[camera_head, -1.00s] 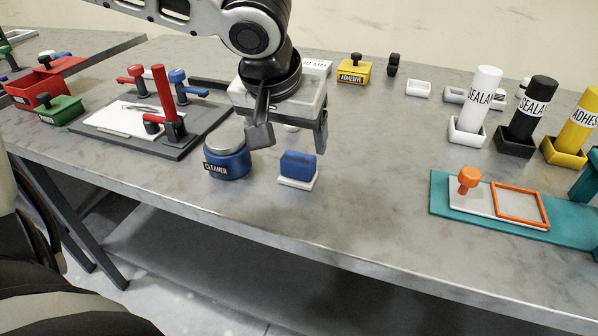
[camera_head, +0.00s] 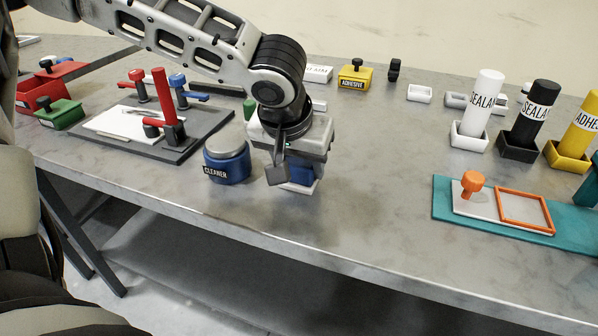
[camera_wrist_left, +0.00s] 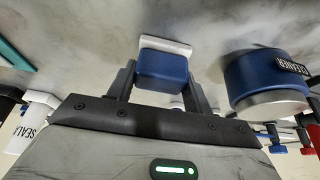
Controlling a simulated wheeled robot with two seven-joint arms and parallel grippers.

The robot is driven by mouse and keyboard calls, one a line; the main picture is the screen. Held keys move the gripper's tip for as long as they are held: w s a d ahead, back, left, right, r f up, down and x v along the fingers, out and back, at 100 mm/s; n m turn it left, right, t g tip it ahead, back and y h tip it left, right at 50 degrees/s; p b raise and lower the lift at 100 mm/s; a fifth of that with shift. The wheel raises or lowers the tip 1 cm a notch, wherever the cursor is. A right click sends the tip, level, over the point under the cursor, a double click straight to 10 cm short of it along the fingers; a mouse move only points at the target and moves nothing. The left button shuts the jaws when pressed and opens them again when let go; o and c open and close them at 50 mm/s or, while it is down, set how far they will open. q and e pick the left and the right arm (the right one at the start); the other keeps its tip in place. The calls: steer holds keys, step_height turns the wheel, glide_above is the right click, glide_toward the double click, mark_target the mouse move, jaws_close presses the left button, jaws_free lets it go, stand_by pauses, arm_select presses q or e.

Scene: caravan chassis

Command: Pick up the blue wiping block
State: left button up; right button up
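The blue wiping block (camera_head: 299,173) stands on its white base on the grey bench, mostly hidden behind my left gripper (camera_head: 297,170) in the head view. The left wrist view shows the block (camera_wrist_left: 162,70) between the two fingers of the left gripper (camera_wrist_left: 160,78), with one finger close along each side. The fingers are apart, and I see no clear grip on the block. The white base (camera_wrist_left: 166,44) shows beyond the block. My right gripper is in neither view.
The blue cleaner tin (camera_head: 227,163) stands close to the left of the block; it also shows in the wrist view (camera_wrist_left: 268,82). A dark board (camera_head: 190,148) with red and blue clamps lies farther left. A teal board (camera_head: 450,210) lies at right. The bench right of the gripper is clear.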

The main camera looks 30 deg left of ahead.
mark_target(299, 160)
arm_select(q)
steer(key=shift+c, duration=0.9)
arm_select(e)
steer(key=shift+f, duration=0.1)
arm_select(q)
steer(key=shift+r, duration=0.1)
step_height(299, 160, up, 9)
steer(key=shift+f+p, duration=0.2)
steer(key=shift+p, duration=0.8)
steer(key=shift+r, duration=0.65)
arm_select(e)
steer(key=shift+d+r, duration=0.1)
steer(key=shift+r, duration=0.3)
